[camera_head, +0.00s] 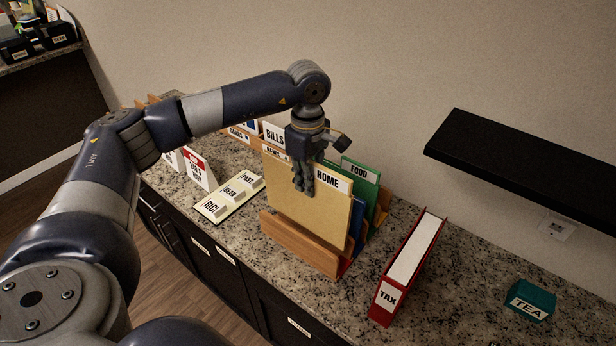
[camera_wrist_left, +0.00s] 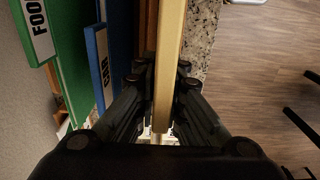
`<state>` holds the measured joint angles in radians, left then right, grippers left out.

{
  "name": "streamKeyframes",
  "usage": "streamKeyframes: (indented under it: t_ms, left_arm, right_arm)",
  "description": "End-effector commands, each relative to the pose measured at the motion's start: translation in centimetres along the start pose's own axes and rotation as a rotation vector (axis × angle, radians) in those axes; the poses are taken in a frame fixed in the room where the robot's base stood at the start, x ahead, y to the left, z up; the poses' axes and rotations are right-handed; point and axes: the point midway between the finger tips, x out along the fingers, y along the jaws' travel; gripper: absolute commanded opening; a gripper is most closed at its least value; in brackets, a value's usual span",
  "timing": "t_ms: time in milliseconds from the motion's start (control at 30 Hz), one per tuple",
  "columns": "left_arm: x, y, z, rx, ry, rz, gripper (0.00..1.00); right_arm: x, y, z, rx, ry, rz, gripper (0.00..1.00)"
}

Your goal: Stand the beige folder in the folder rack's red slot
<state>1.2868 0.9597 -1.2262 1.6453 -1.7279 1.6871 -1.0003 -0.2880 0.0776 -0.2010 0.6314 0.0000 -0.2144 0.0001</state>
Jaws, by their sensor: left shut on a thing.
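The beige folder (camera_head: 300,195), labelled HOME, is upright at the front of the wooden folder rack (camera_head: 300,243). Its lower edge is hidden behind the rack's front board, so I cannot tell whether it touches the bottom or which slot colour lies under it. My left gripper (camera_head: 303,186) is shut on the folder's upper edge. In the left wrist view the folder (camera_wrist_left: 170,60) runs between the fingers (camera_wrist_left: 162,85). A blue folder (camera_wrist_left: 103,65) and a green FOOD folder (camera_head: 362,185) stand behind it in the rack. My right gripper is not in view.
A red TAX binder (camera_head: 384,298) stands right of the rack, and a teal TEA box (camera_head: 530,300) lies farther right. A tray of labelled blocks (camera_head: 228,200) is left of the rack. A black shelf (camera_head: 530,165) juts from the wall.

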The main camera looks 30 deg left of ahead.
Motion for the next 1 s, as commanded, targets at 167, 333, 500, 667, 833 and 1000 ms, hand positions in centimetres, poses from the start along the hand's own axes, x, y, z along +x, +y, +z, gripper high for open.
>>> streamKeyframes:
  t_ms: [167, 333, 500, 667, 833, 1000]
  left_arm:
    - [2.3, 0.0, 0.0, 0.001, -0.001, 0.000, 0.00]
    - [4.0, 0.0, 0.0, 0.001, -0.001, 0.000, 0.00]
    - [5.6, 0.0, 0.0, 0.001, -0.001, 0.001, 0.00]
    - [6.6, 0.0, 0.0, 0.001, -0.001, 0.001, 0.00]
    - [6.9, 0.1, 0.0, 0.001, -0.001, 0.002, 0.00]
    - [6.8, 0.0, 0.0, 0.001, -0.001, 0.002, 0.00]
  right_arm:
    - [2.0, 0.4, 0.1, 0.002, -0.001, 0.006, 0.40]
    - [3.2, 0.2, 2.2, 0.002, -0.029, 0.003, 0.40]
    - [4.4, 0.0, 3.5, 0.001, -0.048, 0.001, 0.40]
    - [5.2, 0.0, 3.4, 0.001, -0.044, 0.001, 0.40]
    - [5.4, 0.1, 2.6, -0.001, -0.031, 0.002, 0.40]
    - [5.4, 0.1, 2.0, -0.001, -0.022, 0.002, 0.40]
